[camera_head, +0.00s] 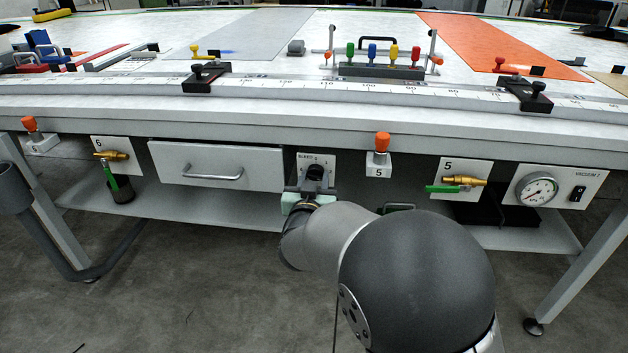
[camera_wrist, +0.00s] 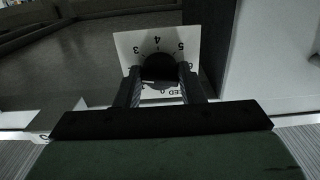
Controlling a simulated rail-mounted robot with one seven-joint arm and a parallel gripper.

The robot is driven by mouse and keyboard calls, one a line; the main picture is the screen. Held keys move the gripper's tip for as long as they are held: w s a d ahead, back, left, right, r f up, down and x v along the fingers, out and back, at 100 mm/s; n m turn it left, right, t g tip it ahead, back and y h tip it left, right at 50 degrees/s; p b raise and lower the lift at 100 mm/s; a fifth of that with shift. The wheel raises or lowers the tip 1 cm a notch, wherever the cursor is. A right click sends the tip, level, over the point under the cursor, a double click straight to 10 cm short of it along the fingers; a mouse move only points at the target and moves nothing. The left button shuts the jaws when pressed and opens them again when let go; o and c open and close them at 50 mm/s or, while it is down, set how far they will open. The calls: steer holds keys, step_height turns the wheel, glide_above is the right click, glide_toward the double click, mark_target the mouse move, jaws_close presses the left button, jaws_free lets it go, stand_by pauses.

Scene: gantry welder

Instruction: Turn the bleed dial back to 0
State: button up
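The bleed dial (camera_wrist: 158,64) is a dark round knob on a white plate (camera_wrist: 126,44) with numerals around it. In the wrist view the 3, 4 and 5 show along the plate's upper part, and a 0 and part of the lettering show below. In the head view the dial (camera_head: 316,172) is under the table's front edge, partly hidden by my gripper (camera_head: 312,187). In the wrist view my gripper (camera_wrist: 160,76) has a finger on each side of the knob, with no clear gap. The dial's exact setting cannot be read.
A drawer (camera_head: 215,167) with a handle is left of the dial. An orange-topped knob (camera_head: 382,142) on a "5" block, a brass valve (camera_head: 464,181) with green lever and a vacuum gauge (camera_head: 537,190) are to the right. A lower shelf (camera_head: 190,207) runs beneath.

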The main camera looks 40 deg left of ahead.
steer(key=shift+n+p, duration=0.3)
steer(key=shift+p, duration=0.05)
steer(key=n+p, duration=0.2)
steer(key=shift+r+n, duration=0.15)
steer(key=shift+n, duration=0.25)
steer(key=n+p, duration=0.4)
steer(key=n, duration=0.2)
steer(key=shift+p, duration=0.3)
steer(key=n+p, duration=0.3)
steer(key=n, duration=0.2)
steer(key=shift+d+n, duration=0.1)
steer(key=shift+n, duration=0.3)
steer(key=shift+n+p, duration=1.4)
steer(key=shift+n, duration=0.7)
steer(key=o, duration=1)
